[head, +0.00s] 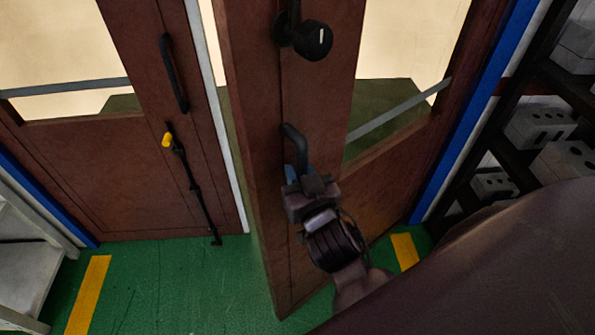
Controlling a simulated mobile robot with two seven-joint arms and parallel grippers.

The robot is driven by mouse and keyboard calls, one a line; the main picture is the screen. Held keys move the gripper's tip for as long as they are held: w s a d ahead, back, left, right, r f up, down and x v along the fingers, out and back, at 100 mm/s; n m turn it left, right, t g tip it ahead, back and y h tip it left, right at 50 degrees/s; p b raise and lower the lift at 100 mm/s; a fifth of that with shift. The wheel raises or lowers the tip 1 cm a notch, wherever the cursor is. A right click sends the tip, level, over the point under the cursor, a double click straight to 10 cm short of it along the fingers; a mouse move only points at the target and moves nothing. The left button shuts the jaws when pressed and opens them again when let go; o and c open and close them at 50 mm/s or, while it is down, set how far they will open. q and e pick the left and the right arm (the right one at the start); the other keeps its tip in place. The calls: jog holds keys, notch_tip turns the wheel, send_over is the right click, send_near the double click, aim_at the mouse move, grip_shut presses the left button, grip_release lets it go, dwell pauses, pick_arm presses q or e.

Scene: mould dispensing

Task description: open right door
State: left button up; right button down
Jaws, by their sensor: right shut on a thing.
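The right door (262,130) is a reddish-brown wooden door with a glass pane, standing ajar and swung toward me, with a gap between it and the left door. Its black curved handle (293,140) is on the leaf's near edge, below a round black knob (311,40). My right gripper (298,175) is shut on the lower part of this handle; its fingertips are partly hidden by the gripper body. The left door (80,175) is closed, with its own black handle (173,75). My left gripper is not in view.
A black rod with a yellow tip (190,180) runs down the left door. A white shelf (25,260) stands at the lower left, and a dark rack with grey blocks (540,122) at the right. The green floor (180,285) before the doors is clear.

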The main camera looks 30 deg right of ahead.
jog(key=shift+s, duration=0.15)
dwell(0.3)
jog(key=c, duration=1)
grip_release()
jog(key=shift+o, duration=0.2)
